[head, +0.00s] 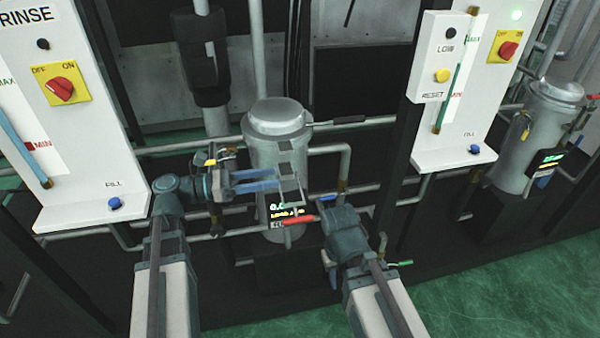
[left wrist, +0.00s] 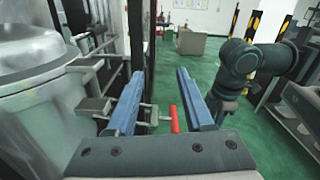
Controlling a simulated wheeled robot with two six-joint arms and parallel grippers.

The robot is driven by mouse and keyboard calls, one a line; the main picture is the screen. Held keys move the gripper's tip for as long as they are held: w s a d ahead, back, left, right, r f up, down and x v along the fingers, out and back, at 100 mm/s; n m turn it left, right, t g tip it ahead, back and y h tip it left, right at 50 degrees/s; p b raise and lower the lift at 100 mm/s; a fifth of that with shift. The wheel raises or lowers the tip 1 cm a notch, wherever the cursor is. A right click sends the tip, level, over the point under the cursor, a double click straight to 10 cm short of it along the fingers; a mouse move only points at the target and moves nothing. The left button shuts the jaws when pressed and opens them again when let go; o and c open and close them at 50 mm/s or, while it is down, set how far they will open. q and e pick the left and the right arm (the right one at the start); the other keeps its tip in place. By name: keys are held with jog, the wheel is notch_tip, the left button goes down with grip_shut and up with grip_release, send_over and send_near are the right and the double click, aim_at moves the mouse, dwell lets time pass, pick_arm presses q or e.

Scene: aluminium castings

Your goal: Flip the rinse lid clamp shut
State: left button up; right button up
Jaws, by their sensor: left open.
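The rinse canister (head: 268,155) is a grey metal vessel with a round lid (head: 277,117), which lies flat on top. Its clamp (head: 290,170) is grey metal on the canister's front right. A red handle (head: 298,220) sticks out below it. My left gripper (head: 277,180) points right, its two blue fingers apart, in front of the canister and close beside the clamp. In the left wrist view, clamp metalwork (left wrist: 92,106) is by the left finger, and the red handle (left wrist: 174,119) shows between the fingers, not gripped. My right gripper (head: 330,203) is right of the red handle; its fingers are mostly hidden.
The white RINSE panel (head: 85,130) stands left and a second white panel (head: 448,90) right. Pipes (head: 330,150) run around the canister. Another canister (head: 530,135) stands far right. Green floor (head: 480,290) is clear at lower right.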

pick_arm(q)
jog(key=shift+v, duration=2.6)
jog(key=shift+f+b, duration=0.3)
jog(key=shift+b, duration=0.05)
jog(key=c, duration=0.4)
jog(key=f+b, duration=0.2)
jog(key=b, duration=0.1)
jog(key=f+b, duration=0.1)
jog(key=shift+w+d+f+m+h+b, duration=0.2)
jog(key=shift+w+d+m+h+b, duration=0.1)
jog(key=shift+m+h+b, duration=0.1)
grip_shut()
notch_tip(320, 180, down, 23)
jog(key=w+d+m+g+h+b, duration=0.2)
jog(key=m+g+h+b, duration=0.4)
jog(key=b, duration=3)
jog(key=m+h, duration=0.2)
jog(key=m, duration=0.2)
jog(key=shift+w+m+g, duration=0.15)
jog(key=shift+m+g, duration=0.15)
jog(key=shift+r, duration=0.15)
